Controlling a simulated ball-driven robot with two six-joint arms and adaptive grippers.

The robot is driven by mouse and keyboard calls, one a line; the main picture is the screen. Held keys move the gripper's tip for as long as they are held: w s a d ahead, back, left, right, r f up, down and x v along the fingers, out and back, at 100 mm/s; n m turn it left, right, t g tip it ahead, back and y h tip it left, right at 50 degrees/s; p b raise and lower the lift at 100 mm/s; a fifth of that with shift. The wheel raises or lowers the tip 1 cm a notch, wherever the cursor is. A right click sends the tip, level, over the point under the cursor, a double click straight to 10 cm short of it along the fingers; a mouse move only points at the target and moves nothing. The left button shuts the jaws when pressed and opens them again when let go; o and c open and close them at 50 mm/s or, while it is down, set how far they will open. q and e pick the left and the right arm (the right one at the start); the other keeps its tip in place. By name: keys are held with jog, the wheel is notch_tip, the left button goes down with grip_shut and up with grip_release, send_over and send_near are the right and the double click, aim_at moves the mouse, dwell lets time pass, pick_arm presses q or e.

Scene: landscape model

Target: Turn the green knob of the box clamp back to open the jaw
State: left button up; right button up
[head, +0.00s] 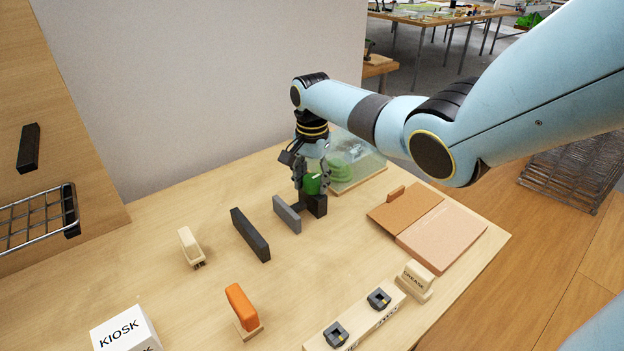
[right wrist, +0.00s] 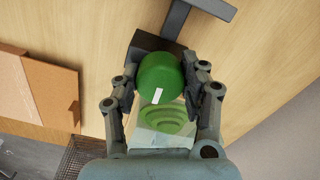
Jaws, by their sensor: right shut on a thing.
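The green knob (head: 312,184) of the box clamp is at the middle of the table, against a dark block (head: 317,205). A grey jaw plate (head: 287,214) stands left of the block, and a longer dark bar (head: 250,235) stands apart further left, with a gap between them. My right gripper (head: 312,178) comes down from above and is shut on the knob. In the right wrist view the knob (right wrist: 160,77) sits between both fingers and carries a white mark on top. A dark shaft and plate (right wrist: 205,8) show beyond the block. My left gripper is not in view.
A clear case with a green terraced model (head: 350,165) stands close behind the gripper. A brown folder (head: 405,210) lies to the right. An orange-handled stamp (head: 241,305), a pale stamp (head: 190,245), a KIOSK box (head: 126,330) and a wooden strip (head: 355,318) are nearer the front.

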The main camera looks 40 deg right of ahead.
jog(key=n+p, duration=0.1)
jog(key=n, duration=0.2)
jog(key=shift+r+n+p, duration=0.15)
jog(key=shift+n+p, duration=0.15)
jog(key=shift+p, duration=0.05)
jog(key=n+p, duration=0.1)
jog(key=n, duration=0.9)
jog(key=shift+d+p, duration=0.1)
jog(key=shift+p, duration=0.25)
jog(key=n, duration=1)
jog(key=shift+d+n, duration=0.1)
jog(key=shift+n, duration=0.3)
jog(key=n, duration=0.5)
jog(key=shift+n, duration=0.3)
jog(key=n, duration=0.5)
jog(key=shift+w+b, duration=0.1)
jog(key=shift+b, duration=0.3)
jog(key=n, duration=0.5)
jog(key=shift+n, duration=0.4)
